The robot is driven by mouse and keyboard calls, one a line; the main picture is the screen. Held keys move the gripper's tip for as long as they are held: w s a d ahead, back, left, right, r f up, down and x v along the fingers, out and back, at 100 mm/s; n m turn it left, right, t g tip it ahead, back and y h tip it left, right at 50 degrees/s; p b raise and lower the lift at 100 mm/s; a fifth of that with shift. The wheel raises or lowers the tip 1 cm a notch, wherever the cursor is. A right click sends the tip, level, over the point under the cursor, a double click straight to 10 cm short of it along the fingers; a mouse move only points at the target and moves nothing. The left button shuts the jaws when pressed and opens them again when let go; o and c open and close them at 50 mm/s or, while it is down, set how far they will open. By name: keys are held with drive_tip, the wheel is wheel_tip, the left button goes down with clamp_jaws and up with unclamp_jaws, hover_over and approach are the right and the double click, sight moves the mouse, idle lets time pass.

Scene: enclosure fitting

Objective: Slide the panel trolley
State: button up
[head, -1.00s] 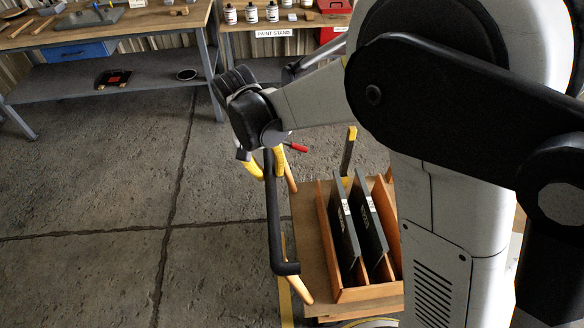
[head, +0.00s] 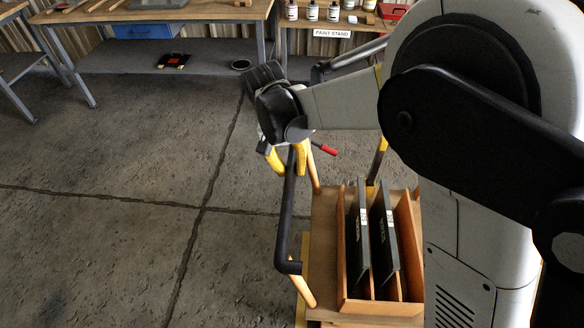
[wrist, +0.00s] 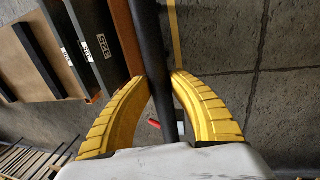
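The panel trolley has a wooden deck (head: 322,235), and a wooden rack (head: 380,308) on it holds dark panels (head: 358,235) standing upright with white labels. Its black handle bar (head: 286,225) runs along the left side on light posts. My gripper (head: 290,165) is at the far end of this bar. In the wrist view the yellow fingers of my gripper (wrist: 160,77) lie on both sides of the black bar (wrist: 150,45), with the tips close against it. The right part of the trolley is hidden behind my arm.
A workbench (head: 160,52) with a lower shelf stands at the back left, and a paint stand (head: 332,33) with bottles at the back. A red-tipped lever (head: 328,150) sticks out near the handle. The floor (head: 110,240) on the left is clear.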

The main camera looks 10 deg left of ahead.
drive_tip(key=o, duration=0.4)
drive_tip(key=r, duration=0.4)
drive_tip(key=a+r, duration=0.1)
drive_tip(key=r, duration=0.2)
drive_tip(key=a+r, duration=0.1)
drive_tip(key=r, duration=0.3)
drive_tip(key=shift+a+r, duration=0.2)
drive_tip(key=shift+r, duration=0.15)
